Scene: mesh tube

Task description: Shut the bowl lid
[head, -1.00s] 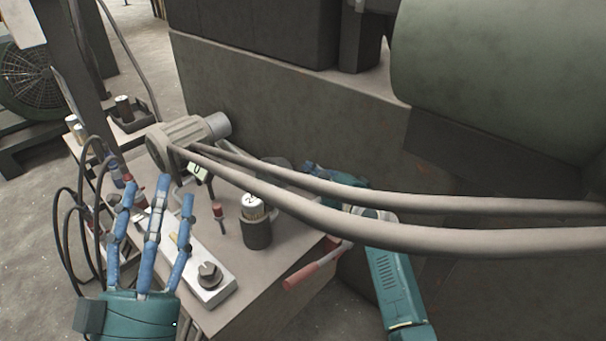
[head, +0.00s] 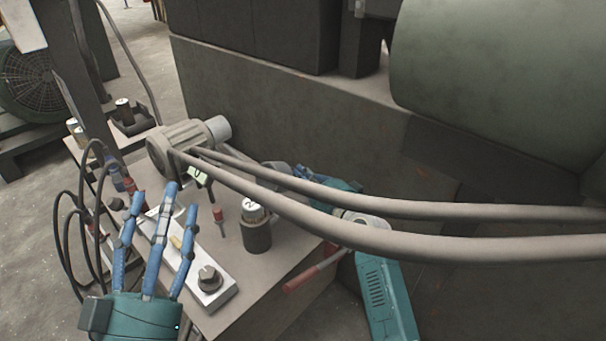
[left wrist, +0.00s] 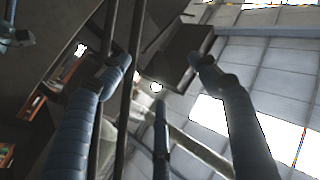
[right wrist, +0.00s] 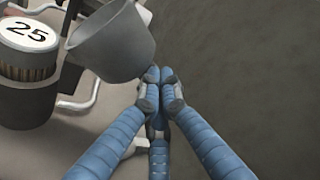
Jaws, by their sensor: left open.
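A tilted grey cup-shaped piece (right wrist: 110,45) shows in the right wrist view, and a grey part (head: 275,175) shows behind the hoses in the head view. I cannot tell for sure whether it is the bowl or its lid. Beside it is a mesh tube labelled 25 (right wrist: 28,72) in a dark holder; it also shows in the head view (head: 252,208). My right gripper (right wrist: 160,80) has its fingertips together, beside the grey cup's rim; contact is unclear. In the head view it is partly hidden by the hoses. My left gripper (head: 160,203) is open and empty above the control box.
Two thick hoses (head: 400,243) cross in front of my right arm from a grey motor (head: 180,145). A control box with a knob (head: 208,278), a small red part (head: 218,213) and a red-handled lever (head: 312,270) are on the bench. Black cables loop at the left.

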